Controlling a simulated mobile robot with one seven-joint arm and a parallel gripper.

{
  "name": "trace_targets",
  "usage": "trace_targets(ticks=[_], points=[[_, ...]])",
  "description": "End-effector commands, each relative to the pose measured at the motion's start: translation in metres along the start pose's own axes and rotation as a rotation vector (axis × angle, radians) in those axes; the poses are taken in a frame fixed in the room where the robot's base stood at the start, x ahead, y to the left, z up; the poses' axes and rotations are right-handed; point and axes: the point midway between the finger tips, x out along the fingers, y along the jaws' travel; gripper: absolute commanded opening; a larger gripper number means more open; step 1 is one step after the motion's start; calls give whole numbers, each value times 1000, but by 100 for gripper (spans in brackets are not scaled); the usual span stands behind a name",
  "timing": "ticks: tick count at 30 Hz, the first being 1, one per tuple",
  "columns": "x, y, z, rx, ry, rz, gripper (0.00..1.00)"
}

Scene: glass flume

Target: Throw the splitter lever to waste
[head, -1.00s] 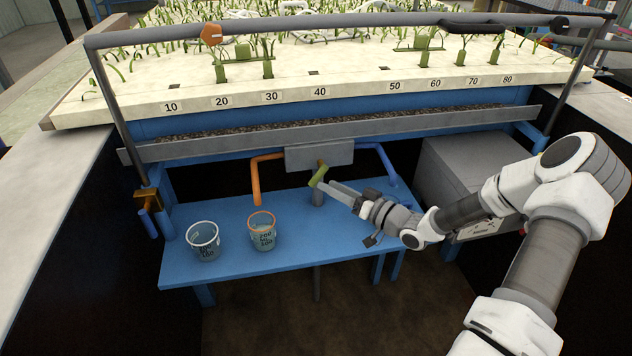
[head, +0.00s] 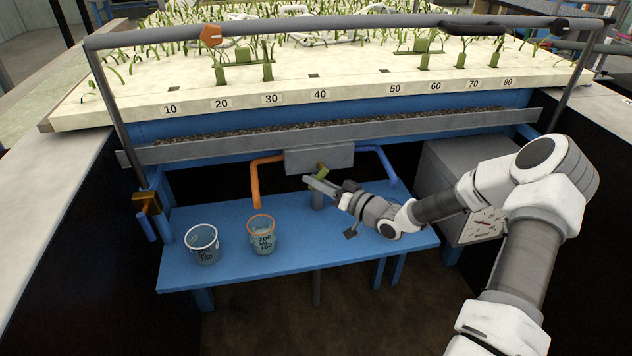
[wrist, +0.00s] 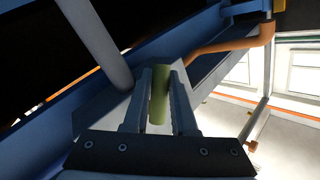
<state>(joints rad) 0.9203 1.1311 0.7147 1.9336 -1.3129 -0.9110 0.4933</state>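The grey splitter box (head: 320,158) hangs under the channel, with an orange pipe (head: 257,180) on its left and a blue pipe (head: 385,160) on its right. The green splitter lever (head: 322,171) sticks out below the box, tilted with its lower end to the left. My gripper (head: 312,182) is at the lever and hides its lower end in the head view. In the wrist view the lever (wrist: 160,95) lies between my two fingers (wrist: 161,90), which are close on both sides. The gripper looks shut on it.
A clear cup (head: 203,243) and an orange-rimmed cup (head: 262,234) stand on the blue shelf (head: 300,250), the orange-rimmed one below the orange pipe. A grey box with a dial (head: 485,225) stands at right.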

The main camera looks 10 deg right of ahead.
Motion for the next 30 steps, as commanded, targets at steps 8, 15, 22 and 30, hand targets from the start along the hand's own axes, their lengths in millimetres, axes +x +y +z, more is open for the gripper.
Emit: trace_targets(ticks=[8, 15, 22, 30], points=[[0, 0, 0, -1, -1, 0, 0], [-1, 0, -1, -40, -31, 16, 0], [-3, 3, -2, -152, -110, 57, 0], [-7, 8, -1, -306, -221, 116, 0]])
